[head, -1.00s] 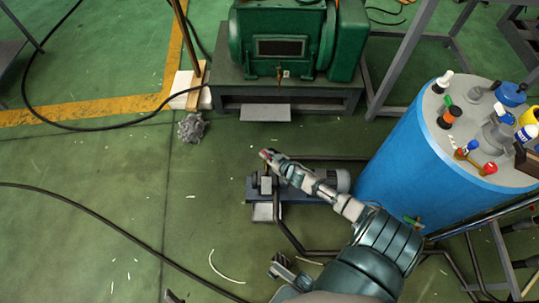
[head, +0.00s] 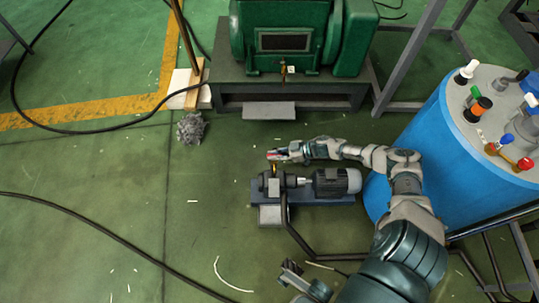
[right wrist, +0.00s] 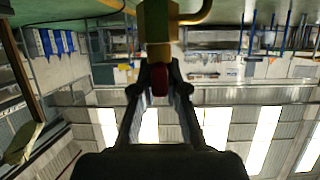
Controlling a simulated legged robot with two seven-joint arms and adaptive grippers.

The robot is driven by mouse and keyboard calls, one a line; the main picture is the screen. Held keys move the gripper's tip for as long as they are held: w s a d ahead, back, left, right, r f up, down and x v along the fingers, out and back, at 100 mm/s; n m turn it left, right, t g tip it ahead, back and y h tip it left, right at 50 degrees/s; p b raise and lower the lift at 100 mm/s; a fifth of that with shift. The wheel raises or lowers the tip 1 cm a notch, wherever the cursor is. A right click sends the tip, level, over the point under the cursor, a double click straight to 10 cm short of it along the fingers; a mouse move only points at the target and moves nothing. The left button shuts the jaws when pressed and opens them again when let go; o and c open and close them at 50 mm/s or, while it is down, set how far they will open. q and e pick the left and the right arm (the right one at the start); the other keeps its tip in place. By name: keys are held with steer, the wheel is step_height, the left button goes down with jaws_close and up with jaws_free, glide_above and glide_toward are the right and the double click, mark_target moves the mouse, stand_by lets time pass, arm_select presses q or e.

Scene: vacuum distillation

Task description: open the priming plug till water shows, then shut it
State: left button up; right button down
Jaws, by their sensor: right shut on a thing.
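The small pump (head: 285,186) with its dark motor (head: 335,181) sits low on the floor on a blue base. My right gripper (head: 275,154) is over the pump's left end, its wrist coming in from the right. In the right wrist view the two fingers (right wrist: 159,88) close around a red knob (right wrist: 160,80), which I take for the priming plug. A brass fitting (right wrist: 157,25) with a curved brass pipe is right against it. I cannot make out water there.
A blue drum (head: 423,142) with several coloured fittings on top stands right of the pump. A green machine (head: 285,42) on a grey plinth is behind. Dark pipes (head: 300,240) run in front of the pump. A black cable (head: 90,230) crosses open floor at left.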

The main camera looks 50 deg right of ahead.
steer(key=shift+s+d+f, duration=0.1)
steer(key=shift+d+f, duration=0.05)
steer(key=shift+d, duration=0.05)
stand_by(0.4)
steer(key=c, duration=1.2)
jaws_free()
steer(key=shift+n+g, duration=0.3)
steer(key=v, duration=1.2)
steer(key=shift+d+f, duration=0.15)
steer(key=shift+f, duration=0.1)
